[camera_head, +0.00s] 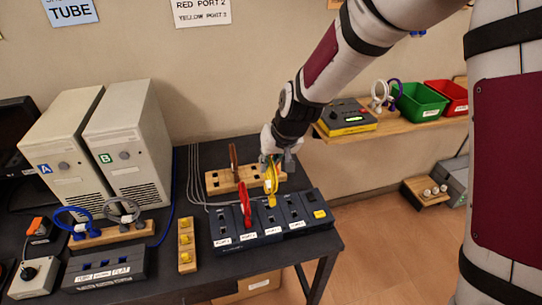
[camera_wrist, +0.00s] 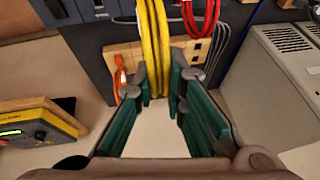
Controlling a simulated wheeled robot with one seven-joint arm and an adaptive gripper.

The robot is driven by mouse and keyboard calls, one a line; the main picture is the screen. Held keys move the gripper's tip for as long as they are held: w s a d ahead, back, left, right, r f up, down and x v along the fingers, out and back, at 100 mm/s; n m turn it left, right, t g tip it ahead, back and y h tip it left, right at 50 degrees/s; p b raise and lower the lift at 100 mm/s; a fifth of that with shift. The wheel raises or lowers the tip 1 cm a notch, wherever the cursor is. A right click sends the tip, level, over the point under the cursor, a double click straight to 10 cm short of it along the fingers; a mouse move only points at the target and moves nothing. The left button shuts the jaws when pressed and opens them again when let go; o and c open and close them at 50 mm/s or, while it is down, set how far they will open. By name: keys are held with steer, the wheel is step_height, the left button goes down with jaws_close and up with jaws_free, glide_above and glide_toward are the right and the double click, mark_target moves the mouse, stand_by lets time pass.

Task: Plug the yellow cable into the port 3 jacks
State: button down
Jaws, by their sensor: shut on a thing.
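The yellow cable (camera_head: 270,180) is a looped cord, upright, with its lower end at or just above the third module of the dark port box (camera_head: 312,206). I cannot tell whether its plugs are in the jacks. My gripper (camera_head: 278,160) is shut on it from above and behind. In the wrist view the yellow cable (camera_wrist: 154,45) runs between the green-padded fingertips of my gripper (camera_wrist: 161,88). The small white labels under the modules are hard to read; the third sits below the yellow cable.
A red cable (camera_head: 245,205) stands in the second module, close beside the yellow one. A wooden rack (camera_head: 214,185) with an orange-brown cable (camera_head: 233,160) is behind. A wooden strip with yellow pieces (camera_head: 186,259) lies left. A wall sign (camera_head: 202,11) reads red port 2, yellow port 3.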

mark_target(269, 181)
steer(key=shift+f+b, duration=1.25)
steer(key=shift+f, duration=2.65)
stand_by(1.8)
steer(key=c, duration=1.6)
jaws_free()
steer(key=shift+o, duration=0.8)
steer(key=o, duration=0.5)
steer(key=shift+r, duration=0.2)
steer(key=shift+p+v, duration=2)
steer(key=shift+v, duration=1.6)
